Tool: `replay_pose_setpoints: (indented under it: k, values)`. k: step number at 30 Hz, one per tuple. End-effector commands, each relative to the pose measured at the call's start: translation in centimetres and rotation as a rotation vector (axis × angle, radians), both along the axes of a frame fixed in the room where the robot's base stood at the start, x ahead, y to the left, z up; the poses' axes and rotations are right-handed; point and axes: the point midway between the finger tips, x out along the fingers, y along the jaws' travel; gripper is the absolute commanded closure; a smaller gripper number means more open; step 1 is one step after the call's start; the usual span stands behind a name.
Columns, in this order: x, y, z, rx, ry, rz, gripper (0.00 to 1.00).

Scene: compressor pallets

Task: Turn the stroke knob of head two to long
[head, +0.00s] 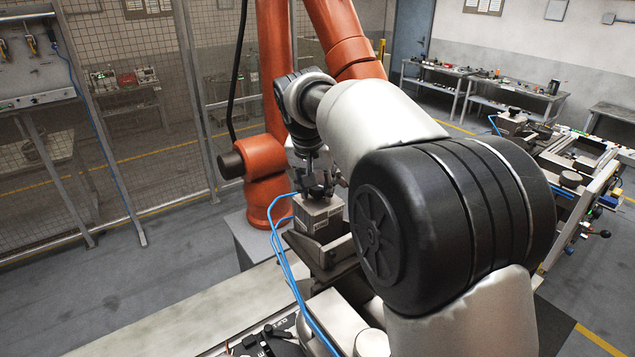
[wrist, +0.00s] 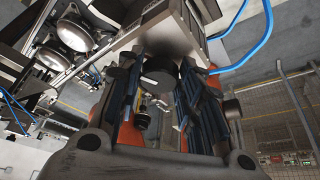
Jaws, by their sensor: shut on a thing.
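The head-two unit is a grey metal block (head: 318,214) on a dark base, left of centre in the head view. My gripper (head: 317,187) points down at its top. In the wrist view, my gripper (wrist: 160,70) has one finger on each side of a round dark knob (wrist: 157,76) and is shut on it. The knob sits against the grey block (wrist: 176,32). In the head view the knob is hidden by my fingers. I cannot read any stroke marking or which way the knob points.
Blue hoses (head: 283,262) loop beside the block; one also shows in the wrist view (wrist: 245,58). An orange robot arm (head: 266,185) stands behind it. A mesh fence (head: 140,120) is at the left. Another fixture bench (head: 585,170) and worktables (head: 515,98) are at the right.

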Motion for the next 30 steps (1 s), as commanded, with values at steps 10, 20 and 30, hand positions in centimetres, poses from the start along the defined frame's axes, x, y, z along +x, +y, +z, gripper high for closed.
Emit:
replay_pose_setpoints:
  k: [10, 20, 30]
  values:
    - [0.19, 0.32, 0.30, -0.002, -0.001, -0.316, 0.90]
    - [0.42, 0.50, 0.31, 0.000, -0.002, -0.631, 0.90]
    - [0.70, 0.64, 0.04, 0.001, -0.003, -0.955, 0.90]
